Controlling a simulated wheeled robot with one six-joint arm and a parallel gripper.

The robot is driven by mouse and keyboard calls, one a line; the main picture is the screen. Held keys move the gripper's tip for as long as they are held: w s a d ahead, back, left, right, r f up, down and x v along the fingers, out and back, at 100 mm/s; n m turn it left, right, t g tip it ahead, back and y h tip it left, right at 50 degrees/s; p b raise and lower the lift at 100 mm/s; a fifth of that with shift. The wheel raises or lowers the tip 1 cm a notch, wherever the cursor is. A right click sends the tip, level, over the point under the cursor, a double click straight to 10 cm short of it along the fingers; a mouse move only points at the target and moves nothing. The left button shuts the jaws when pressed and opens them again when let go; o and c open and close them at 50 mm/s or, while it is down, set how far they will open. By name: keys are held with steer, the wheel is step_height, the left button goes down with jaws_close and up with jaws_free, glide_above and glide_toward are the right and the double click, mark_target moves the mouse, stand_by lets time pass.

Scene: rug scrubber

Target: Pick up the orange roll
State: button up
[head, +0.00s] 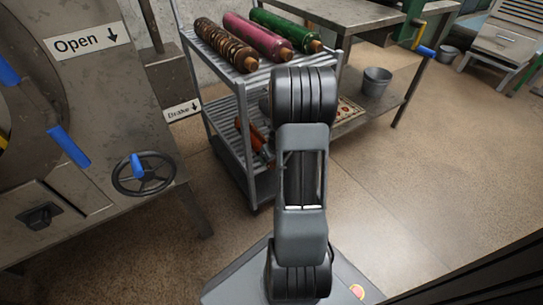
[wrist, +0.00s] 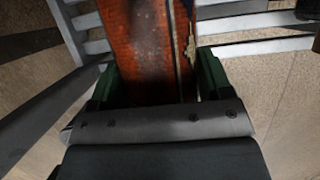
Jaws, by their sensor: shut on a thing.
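The orange roll (head: 243,126) shows in the head view at the lower shelf of the metal cart, partly hidden by the cart's frame and my arm. In the wrist view the orange roll (wrist: 142,45) runs away from my gripper, its surface worn with dark patches. My gripper (wrist: 154,85) has one green finger on each side of the roll and is shut on it. In the head view my arm hides the gripper.
The cart's upper shelf (head: 268,70) holds a brown spiral roll (head: 226,43), a pink roll (head: 257,36) and a green roll (head: 287,30). Slats and frame bars (wrist: 70,32) lie close to my gripper. A bucket (head: 377,81) stands right of the cart; floor to the right is clear.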

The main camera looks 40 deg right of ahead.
steer(key=o, duration=1.5)
steer(key=shift+r, duration=0.1)
steer(key=shift+p+v, duration=4.4)
steer(key=shift+v, duration=2.45)
steer(key=shift+a, duration=0.1)
